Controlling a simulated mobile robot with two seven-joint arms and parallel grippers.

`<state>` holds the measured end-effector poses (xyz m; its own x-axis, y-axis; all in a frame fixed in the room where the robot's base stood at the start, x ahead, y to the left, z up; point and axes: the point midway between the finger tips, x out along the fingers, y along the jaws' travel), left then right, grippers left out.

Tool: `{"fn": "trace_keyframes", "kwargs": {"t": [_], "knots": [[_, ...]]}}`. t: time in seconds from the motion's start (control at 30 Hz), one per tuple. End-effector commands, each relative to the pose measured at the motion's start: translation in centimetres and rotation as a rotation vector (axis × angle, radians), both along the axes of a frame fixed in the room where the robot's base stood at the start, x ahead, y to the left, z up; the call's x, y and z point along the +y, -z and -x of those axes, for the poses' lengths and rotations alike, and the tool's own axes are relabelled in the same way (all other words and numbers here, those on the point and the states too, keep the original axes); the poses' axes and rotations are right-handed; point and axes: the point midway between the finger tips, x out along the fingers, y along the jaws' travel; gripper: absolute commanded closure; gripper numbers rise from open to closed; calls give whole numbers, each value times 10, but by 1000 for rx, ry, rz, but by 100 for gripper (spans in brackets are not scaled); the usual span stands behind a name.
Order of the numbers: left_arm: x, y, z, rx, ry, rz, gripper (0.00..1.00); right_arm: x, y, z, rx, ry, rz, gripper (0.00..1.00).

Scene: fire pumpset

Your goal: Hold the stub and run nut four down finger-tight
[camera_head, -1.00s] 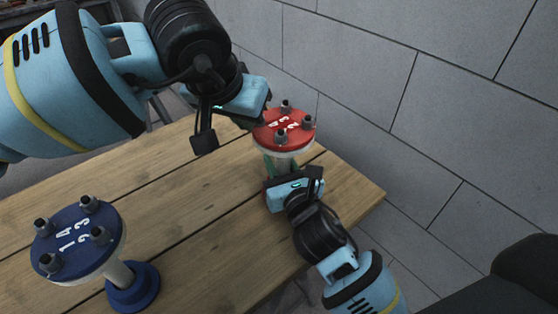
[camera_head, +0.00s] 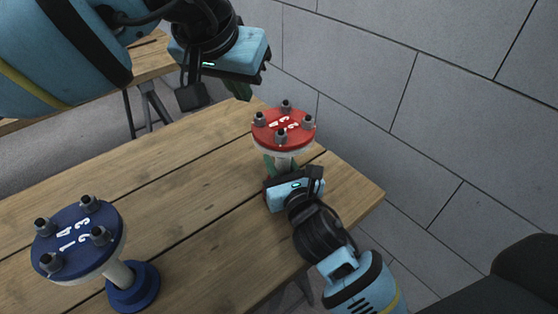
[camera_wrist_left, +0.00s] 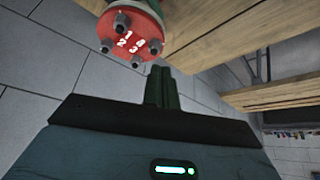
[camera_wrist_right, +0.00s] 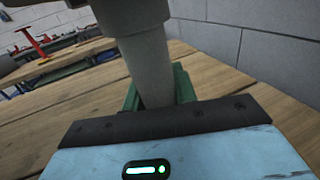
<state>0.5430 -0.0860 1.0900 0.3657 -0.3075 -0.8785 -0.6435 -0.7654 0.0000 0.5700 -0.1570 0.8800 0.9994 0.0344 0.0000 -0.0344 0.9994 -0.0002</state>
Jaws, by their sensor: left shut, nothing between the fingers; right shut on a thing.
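The red flange (camera_head: 268,138) tops a grey stub (camera_wrist_right: 152,70) standing near the table's far right corner. Several dark nuts on studs ring its face; the one by the printed 4 (camera_wrist_left: 155,47) shows in the left wrist view. My right gripper (camera_head: 280,168) is shut on the stub just below the flange, with green fingers on either side of the pipe. My left gripper (camera_head: 241,92) is shut and empty, up and left of the red flange and clear of it. Its closed green fingers (camera_wrist_left: 160,88) also show in the left wrist view.
A second stub with a blue flange (camera_head: 75,240), numbered and with several nuts, stands at the table's left front. The wooden table (camera_head: 190,190) is bare between the stubs. A grey block wall (camera_head: 420,100) rises behind. Another table (camera_head: 150,55) stands at the back left.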

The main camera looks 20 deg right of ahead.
Motion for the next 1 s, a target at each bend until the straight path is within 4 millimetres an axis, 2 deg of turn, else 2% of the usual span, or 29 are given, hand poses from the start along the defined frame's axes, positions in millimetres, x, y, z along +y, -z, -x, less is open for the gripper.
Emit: {"fn": "trace_keyframes", "kwargs": {"t": [0.2,0.4,0.57,0.77,1.0], "knots": [[-2,0,1,1,1,0,100,0,0,0,1,0,-1,100],[-18,-8,12,3,3,1,100,0,0,0,1,-1,-1,100],[-18,-8,12,2,-1,-1,100,0,0,0,1,0,-1,100],[-18,5,12,4,0,-1,100,0,0,0,1,0,-1,100],[-18,33,12,5,-2,-1,100,0,0,0,1,0,-1,100]]}}
